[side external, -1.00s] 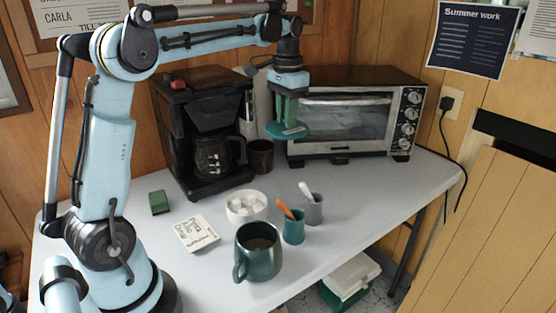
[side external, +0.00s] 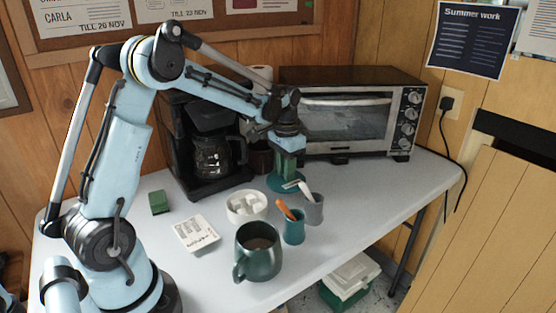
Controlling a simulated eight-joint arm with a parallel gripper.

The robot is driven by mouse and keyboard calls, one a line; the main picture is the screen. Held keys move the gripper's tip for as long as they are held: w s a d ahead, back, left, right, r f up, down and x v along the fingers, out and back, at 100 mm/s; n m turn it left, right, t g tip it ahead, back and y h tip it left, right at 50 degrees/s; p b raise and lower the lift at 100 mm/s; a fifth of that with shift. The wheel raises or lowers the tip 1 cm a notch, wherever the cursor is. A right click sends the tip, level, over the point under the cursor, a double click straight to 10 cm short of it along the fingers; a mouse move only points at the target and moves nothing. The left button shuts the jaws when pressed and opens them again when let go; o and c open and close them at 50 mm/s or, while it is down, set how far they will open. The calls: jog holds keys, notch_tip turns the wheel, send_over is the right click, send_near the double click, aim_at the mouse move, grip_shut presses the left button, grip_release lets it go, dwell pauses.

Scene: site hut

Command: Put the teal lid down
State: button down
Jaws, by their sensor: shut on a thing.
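The teal lid (side external: 284,188) is a flat round disc with a pale mark on top. It is low over the table, behind the two small cups; I cannot tell whether it touches the table. My gripper (side external: 287,170) points down above the lid, its green fingers shut on it. The lid's front right part is hidden by the grey cup's white stick.
A teal cup (side external: 294,231) with an orange stick and a grey cup (side external: 314,211) stand just in front. A white bowl (side external: 235,213) with white lumps is left, a dark green mug (side external: 257,264) nearer. The coffee maker (side external: 188,160) and toaster oven (side external: 345,135) stand behind. Table right is clear.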

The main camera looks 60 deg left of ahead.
jog(key=shift+f, duration=2.05)
jog(key=shift+f, duration=0.15)
jog(key=c, duration=1)
grip_release()
